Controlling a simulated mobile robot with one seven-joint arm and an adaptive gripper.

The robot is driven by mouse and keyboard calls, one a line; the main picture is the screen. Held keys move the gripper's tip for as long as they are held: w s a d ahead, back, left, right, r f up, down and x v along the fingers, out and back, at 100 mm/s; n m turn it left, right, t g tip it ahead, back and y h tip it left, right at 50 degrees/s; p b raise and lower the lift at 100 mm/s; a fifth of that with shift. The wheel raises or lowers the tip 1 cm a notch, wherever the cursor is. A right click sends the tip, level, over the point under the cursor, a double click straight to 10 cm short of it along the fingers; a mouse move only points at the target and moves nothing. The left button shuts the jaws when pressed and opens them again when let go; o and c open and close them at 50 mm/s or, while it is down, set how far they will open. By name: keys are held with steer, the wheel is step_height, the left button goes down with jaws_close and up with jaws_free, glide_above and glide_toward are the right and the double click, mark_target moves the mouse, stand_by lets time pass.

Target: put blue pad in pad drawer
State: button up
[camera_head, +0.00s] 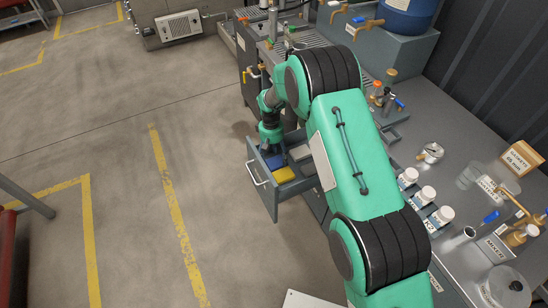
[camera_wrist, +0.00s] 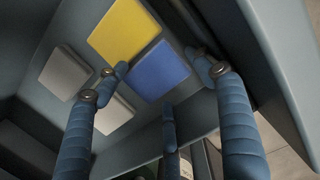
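The pad drawer (camera_head: 264,200) is pulled out, with its handle toward the left in the head view; its inside wall (camera_wrist: 285,45) fills the right of the wrist view. The blue pad (camera_wrist: 160,71) lies flat in it, beside the yellow pad (camera_wrist: 122,30); the blue pad also shows partly in the head view (camera_head: 275,163). My gripper (camera_wrist: 160,75) is over the drawer, its fingers spread apart with nothing held between them. In the head view my gripper (camera_head: 272,150) is low at the drawer, its fingertips hard to make out.
Two grey pads, one on the left (camera_wrist: 63,73) and one lower (camera_wrist: 113,114), also lie in the drawer. A counter with white bottles (camera_head: 423,196) and jars stands right of my arm. The floor left of the drawer is clear.

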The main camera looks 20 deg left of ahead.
mark_target(272, 159)
steer(key=shift+r, duration=0.1)
step_height(272, 159, up, 13)
steer(key=w+a+p, duration=0.1)
steer(key=p, duration=0.2)
stand_by(0.4)
steer(key=shift+w+a, duration=0.1)
steer(key=shift+a, duration=0.05)
stand_by(0.4)
stand_by(0.3)
